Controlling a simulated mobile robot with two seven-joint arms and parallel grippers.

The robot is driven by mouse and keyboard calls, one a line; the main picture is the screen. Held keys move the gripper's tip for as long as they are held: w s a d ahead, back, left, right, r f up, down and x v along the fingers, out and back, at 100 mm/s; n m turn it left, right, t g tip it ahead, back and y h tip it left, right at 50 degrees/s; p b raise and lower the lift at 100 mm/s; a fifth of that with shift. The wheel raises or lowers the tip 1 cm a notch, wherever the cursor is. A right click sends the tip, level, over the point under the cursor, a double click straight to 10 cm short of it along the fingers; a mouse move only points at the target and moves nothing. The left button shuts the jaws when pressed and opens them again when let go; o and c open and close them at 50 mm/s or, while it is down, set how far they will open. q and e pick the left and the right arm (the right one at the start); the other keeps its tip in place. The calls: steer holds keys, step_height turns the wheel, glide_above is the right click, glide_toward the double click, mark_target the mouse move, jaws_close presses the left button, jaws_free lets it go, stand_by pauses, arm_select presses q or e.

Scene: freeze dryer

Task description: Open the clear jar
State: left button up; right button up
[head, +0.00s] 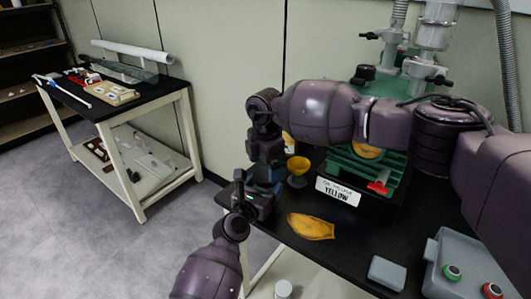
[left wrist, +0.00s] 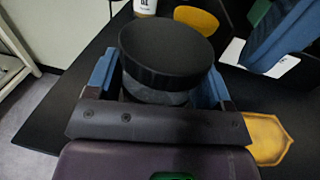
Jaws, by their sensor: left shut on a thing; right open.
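The jar (left wrist: 160,97) shows in the left wrist view, with a wide black lid (left wrist: 165,50) on top. My left gripper (left wrist: 158,92) is shut around its body below the lid, a blue finger on each side. In the head view my left gripper (head: 262,190) is at the table's left edge, and the jar is mostly hidden between the two grippers. My right gripper (head: 266,160) is open and points down, close above my left gripper. I cannot tell whether it touches the lid.
A "YELLOW" sign (head: 338,191) stands before a green rack (head: 372,170). A grey button box (head: 465,270) is at front right.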

mark_target(265, 188)
steer(key=shift+f, duration=1.35)
steer(key=c, duration=1)
